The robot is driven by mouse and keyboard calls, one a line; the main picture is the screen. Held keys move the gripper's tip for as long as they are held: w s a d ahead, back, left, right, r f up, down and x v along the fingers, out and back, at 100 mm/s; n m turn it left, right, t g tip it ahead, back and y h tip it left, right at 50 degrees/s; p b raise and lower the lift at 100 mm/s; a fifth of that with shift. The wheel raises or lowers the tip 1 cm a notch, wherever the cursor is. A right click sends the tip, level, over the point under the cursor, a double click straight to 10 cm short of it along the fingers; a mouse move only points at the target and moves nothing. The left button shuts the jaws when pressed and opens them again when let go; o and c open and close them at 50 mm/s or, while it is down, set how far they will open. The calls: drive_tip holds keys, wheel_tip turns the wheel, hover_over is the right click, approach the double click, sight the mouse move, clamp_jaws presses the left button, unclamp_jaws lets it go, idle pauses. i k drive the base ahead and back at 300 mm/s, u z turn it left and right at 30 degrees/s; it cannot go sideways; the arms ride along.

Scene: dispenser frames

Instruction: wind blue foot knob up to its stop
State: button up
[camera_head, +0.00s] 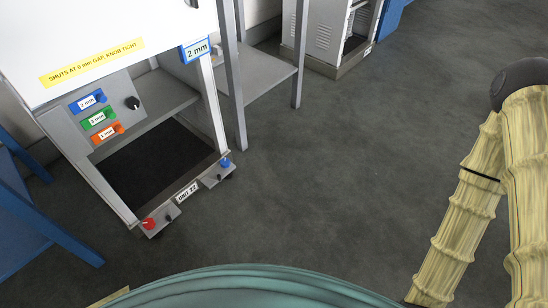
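The blue foot knob (225,162) sits on a small grey foot bracket at the right end of the front bottom rail of the dispenser frame (217,110). It looks upright and nothing touches it. How far it is wound is too small to tell. A red foot knob (148,223) sits on a like bracket at the left end of the rail. A small unit label (187,192) is between them. My gripper is not in view; only parts of my arm show at the right.
A yellow sign (92,62) reads about a 6 mm gap and knob tight. A blue tag (195,50) reads 2 mm. A side panel has blue, green and orange tags and a black knob (133,103). A blue table (40,225) stands left. The floor (340,170) to the right is clear.

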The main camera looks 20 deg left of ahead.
sight(225, 163)
drive_tip(key=z, duration=0.9)
drive_tip(key=k, duration=1.3)
drive_tip(key=u, duration=1.45)
drive_tip(key=i, duration=1)
